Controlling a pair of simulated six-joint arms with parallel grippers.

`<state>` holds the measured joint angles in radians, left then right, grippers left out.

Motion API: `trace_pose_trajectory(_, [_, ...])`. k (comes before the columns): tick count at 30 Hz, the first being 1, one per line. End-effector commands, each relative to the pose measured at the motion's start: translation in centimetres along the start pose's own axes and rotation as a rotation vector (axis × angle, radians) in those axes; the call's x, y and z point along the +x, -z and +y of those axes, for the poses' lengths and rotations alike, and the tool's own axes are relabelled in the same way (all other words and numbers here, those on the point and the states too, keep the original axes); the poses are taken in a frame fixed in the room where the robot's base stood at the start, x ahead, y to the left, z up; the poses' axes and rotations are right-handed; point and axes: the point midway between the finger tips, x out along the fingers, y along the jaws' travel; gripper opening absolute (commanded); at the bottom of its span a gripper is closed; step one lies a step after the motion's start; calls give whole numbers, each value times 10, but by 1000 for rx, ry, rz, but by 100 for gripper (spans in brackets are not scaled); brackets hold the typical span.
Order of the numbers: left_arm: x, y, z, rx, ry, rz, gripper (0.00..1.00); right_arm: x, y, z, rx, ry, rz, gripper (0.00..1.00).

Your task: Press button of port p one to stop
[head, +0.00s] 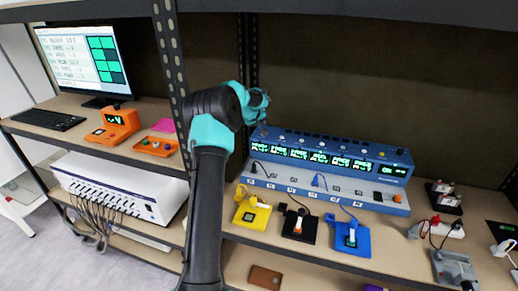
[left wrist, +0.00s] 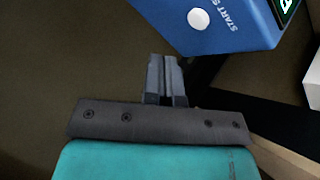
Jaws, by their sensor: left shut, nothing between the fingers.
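The blue multi-port device (head: 378,182) stands on the shelf at the centre right, with a row of green displays (head: 318,157) and small buttons along its top. My left gripper (head: 262,104) is at the device's left end, above and behind its top edge. In the left wrist view my left gripper (left wrist: 164,72) is shut and empty, its fingers pointing towards the blue casing (left wrist: 225,35). A white round button (left wrist: 198,19) labelled "START S…" shows there, ahead and to the right of the fingertips, apart from them. Port labels are too small to read. My right gripper is not in view.
Yellow (head: 252,215), black (head: 299,226) and blue (head: 352,239) small modules with cables stand in front of the device. An upright perforated post (head: 172,75) stands left of my arm. A monitor (head: 82,60) and orange instruments (head: 113,125) are farther left.

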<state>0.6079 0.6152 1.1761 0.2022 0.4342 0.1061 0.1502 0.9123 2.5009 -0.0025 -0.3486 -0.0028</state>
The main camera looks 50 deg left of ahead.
Motion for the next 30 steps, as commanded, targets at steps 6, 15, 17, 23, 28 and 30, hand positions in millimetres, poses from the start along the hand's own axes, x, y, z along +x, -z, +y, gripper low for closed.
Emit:
trace_pose_trajectory(6, [-12,8,9,1,-1,0,0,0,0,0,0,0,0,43])
trace_pose_trajectory(15, [-24,17,18,1,0,-1,0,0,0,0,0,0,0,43])
trace_pose_trajectory(17, [-24,17,18,1,0,-1,0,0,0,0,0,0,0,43])
trace_pose_trajectory(23, [-24,17,18,1,0,-1,0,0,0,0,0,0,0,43])
trace_pose_trajectory(28, [-24,17,18,1,0,-1,0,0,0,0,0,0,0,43])
trace_pose_trajectory(30, [-24,17,18,1,0,-1,0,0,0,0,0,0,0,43])
